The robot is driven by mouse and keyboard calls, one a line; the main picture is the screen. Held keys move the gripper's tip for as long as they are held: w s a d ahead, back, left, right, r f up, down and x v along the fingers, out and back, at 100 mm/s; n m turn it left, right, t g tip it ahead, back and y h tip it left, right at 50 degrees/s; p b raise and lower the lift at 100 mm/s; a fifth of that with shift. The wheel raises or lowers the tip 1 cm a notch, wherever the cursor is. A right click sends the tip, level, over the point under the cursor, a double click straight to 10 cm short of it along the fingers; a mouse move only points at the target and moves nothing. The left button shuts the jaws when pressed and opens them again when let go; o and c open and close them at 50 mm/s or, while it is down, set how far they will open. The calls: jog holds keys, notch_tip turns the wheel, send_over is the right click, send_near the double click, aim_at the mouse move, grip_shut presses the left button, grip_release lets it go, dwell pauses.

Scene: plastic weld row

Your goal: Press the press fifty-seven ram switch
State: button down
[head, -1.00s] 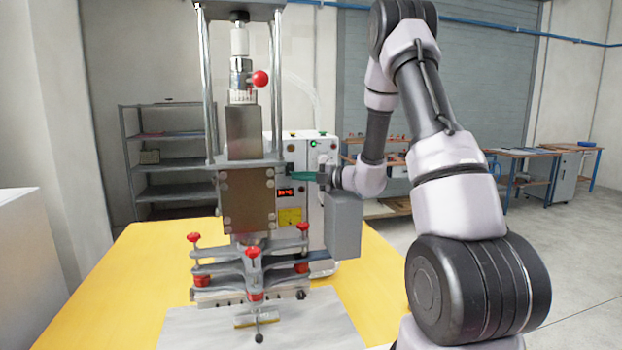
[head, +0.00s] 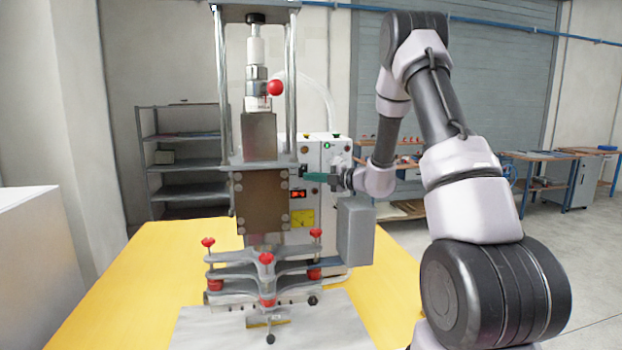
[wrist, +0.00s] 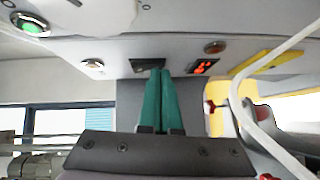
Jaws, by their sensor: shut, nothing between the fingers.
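The press (head: 262,200) stands on the yellow table, with a pale control box (head: 318,160) behind its right side. The box face carries a green lamp (wrist: 30,24), a pale round button (wrist: 93,66), a dark square switch (wrist: 148,64), a red lit display (wrist: 203,67) and a red-brown button (wrist: 214,47). No label naming the ram switch is readable. My gripper (head: 306,176) is shut and empty; its green fingers (wrist: 158,72) point at the box face. The fingertips overlap the lower edge of the dark switch in the wrist view; I cannot tell whether they touch it.
The press frame and clamp plates with red knobs (head: 266,259) stand close left of my gripper. A grey box (head: 356,230) sits below my wrist. A pale tube (wrist: 270,130) runs along the right in the wrist view. Shelves (head: 185,165) stand behind.

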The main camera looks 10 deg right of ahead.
jog(key=f+v, duration=0.1)
jog(key=v, duration=0.9)
jog(key=shift+s+d+r, duration=0.25)
jog(key=shift+s+r, duration=0.05)
jog(key=shift+r, duration=0.2)
jog(key=s+a+r+n+g, duration=0.75)
jog(key=s+a+n, duration=0.25)
jog(key=s+n, duration=0.45)
jog(key=s+d+r+n+t+h, duration=0.1)
jog(key=s+d+r+n+h, duration=0.1)
jog(key=s+n, duration=0.3)
jog(key=s+d+r+n+h, duration=0.2)
jog(key=s+n+h, duration=0.2)
jog(key=n, duration=0.9)
jog(key=s+d+r+n+t+h, duration=0.1)
jog(key=s+d+r+n+h, duration=0.1)
jog(key=s+n, duration=0.6)
jog(key=shift+d+r+n+t+h, duration=0.3)
jog(key=shift+r+n+h, duration=0.25)
jog(key=shift+n+h, duration=0.35)
